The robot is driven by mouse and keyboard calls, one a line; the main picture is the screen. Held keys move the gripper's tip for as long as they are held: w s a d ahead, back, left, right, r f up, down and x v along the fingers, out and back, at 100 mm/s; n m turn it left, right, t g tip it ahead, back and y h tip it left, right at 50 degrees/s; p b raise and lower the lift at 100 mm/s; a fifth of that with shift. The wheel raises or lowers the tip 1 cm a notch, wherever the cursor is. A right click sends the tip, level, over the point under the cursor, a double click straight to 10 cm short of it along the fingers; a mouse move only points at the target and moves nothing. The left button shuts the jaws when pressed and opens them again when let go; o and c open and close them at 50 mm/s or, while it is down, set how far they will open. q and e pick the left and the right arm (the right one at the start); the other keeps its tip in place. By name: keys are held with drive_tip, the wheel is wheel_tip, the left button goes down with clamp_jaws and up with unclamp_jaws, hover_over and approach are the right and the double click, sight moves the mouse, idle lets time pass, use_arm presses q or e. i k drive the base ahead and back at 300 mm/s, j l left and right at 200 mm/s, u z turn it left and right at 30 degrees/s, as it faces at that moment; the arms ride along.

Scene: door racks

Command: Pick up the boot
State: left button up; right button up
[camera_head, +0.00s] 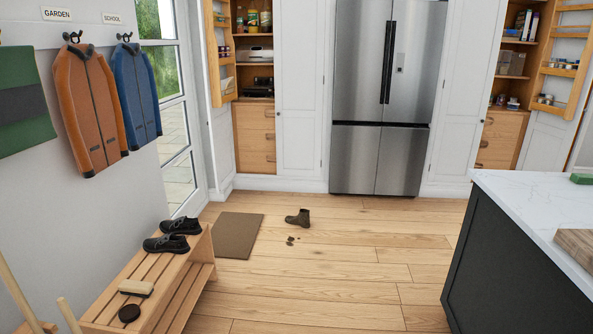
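A brown ankle boot (299,217) stands on the wooden floor, just right of a brown doormat (238,235) and in front of the fridge. Small dark spots (292,240) lie on the floor just in front of it. A pair of black shoes (173,236) sits on a slatted wooden bench (190,277) at the left. Neither of my grippers shows in the head view.
A brush (136,288) and a dark round item (129,312) lie on the bench. Two jackets (92,105) hang on the left wall beside a glass door. A kitchen island (503,250) stands at the right. The floor between bench and island is clear.

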sight(302, 219)
drive_tip(key=i, duration=2.1)
drive_tip(key=i+j, duration=0.1)
drive_tip(key=i, duration=2.05)
drive_tip(key=l+z, duration=0.05)
drive_tip(key=l, duration=0.05)
